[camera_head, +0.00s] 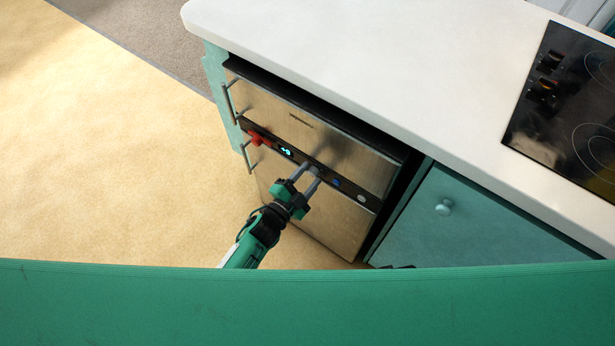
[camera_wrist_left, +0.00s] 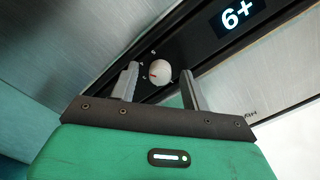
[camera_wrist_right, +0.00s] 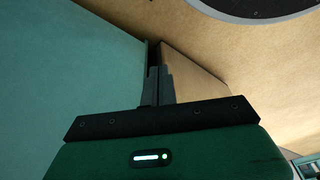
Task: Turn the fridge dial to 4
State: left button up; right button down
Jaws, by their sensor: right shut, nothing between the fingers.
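The fridge (camera_head: 335,135) is steel-fronted, with a dark control strip across it. Its dial (camera_wrist_left: 159,72) is a small white round knob with a red mark pointing to the left in the left wrist view. My right gripper (camera_wrist_right: 160,86) is shut and empty, low beside a teal panel.
Bar handles (camera_head: 229,100) stick out at the fridge's left. The worktop (camera_head: 330,55) overhangs above. A teal cupboard (camera_head: 480,225) adjoins.

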pick_arm(q)
jog(key=v, duration=1.3)
jog(key=shift+s+a, duration=0.25)
jog(key=shift+s, duration=0.1)
pick_arm(e)
jog(key=shift+w+r, duration=0.1)
jog(key=shift+r, duration=0.3)
pick_arm(q)
jog(key=shift+a, duration=0.1)
